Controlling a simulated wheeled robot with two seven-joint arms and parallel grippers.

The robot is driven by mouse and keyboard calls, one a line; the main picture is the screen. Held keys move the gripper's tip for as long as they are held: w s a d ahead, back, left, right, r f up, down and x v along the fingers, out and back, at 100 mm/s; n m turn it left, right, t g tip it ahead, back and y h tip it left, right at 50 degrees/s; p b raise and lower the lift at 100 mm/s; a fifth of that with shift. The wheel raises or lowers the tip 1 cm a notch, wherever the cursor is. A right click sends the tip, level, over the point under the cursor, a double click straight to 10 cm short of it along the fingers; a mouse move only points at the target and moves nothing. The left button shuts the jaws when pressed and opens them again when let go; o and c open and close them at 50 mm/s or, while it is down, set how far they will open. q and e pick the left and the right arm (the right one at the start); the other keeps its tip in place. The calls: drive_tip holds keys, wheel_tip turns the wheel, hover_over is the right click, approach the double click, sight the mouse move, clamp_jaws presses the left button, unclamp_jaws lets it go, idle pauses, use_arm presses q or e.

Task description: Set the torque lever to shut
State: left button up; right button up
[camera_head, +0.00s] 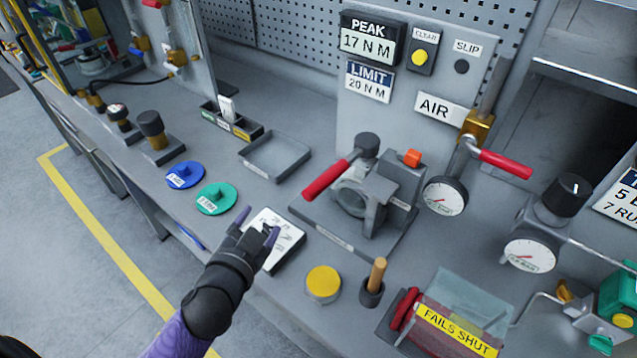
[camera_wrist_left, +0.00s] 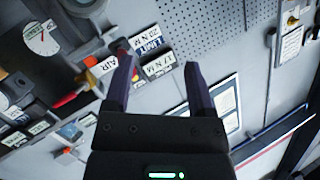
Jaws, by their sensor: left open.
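A lever with a red grip (camera_head: 327,179) and a dark round hub sits on a grey fixture (camera_head: 388,188) at the middle of the bench. Its grip points toward the lower left. A second red-handled lever (camera_head: 505,163) sits on the brass air valve (camera_head: 477,126) under the AIR label. My left gripper (camera_head: 259,228) is open and empty, over a white printed card to the lower left of the fixture, apart from both levers. In the left wrist view the open fingers (camera_wrist_left: 158,82) have nothing between them. My right gripper is not in view.
The panel (camera_head: 372,45) reads PEAK 17 N M and LIMIT 20 N M. An air gauge (camera_head: 445,196) stands right of the fixture. A yellow button (camera_head: 323,283), a wooden-handled stick (camera_head: 376,275) and a FAILS SHUT cylinder (camera_head: 455,327) line the front. A grey tray (camera_head: 248,158) lies behind.

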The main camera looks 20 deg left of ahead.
sight(319, 186)
use_arm(q)
drive_tip(key=w+d+m+h, duration=0.2)
drive_tip(key=w, duration=0.1)
drive_tip(key=w+d+r+m+h, duration=0.1)
drive_tip(key=w+d+m+h, duration=0.2)
drive_tip(key=w, duration=0.1)
drive_tip(key=w+d+m+t+h, duration=0.1)
drive_tip(key=w+d+m+h, duration=0.1)
drive_tip(key=w+m, duration=0.1)
drive_tip(key=shift+w+d+r+h, duration=0.15)
drive_tip(key=shift+w+r+h, duration=0.15)
drive_tip(key=shift+h, duration=0.1)
clamp_jaws()
idle(0.6)
drive_tip(key=shift+f, duration=0.1)
idle(0.3)
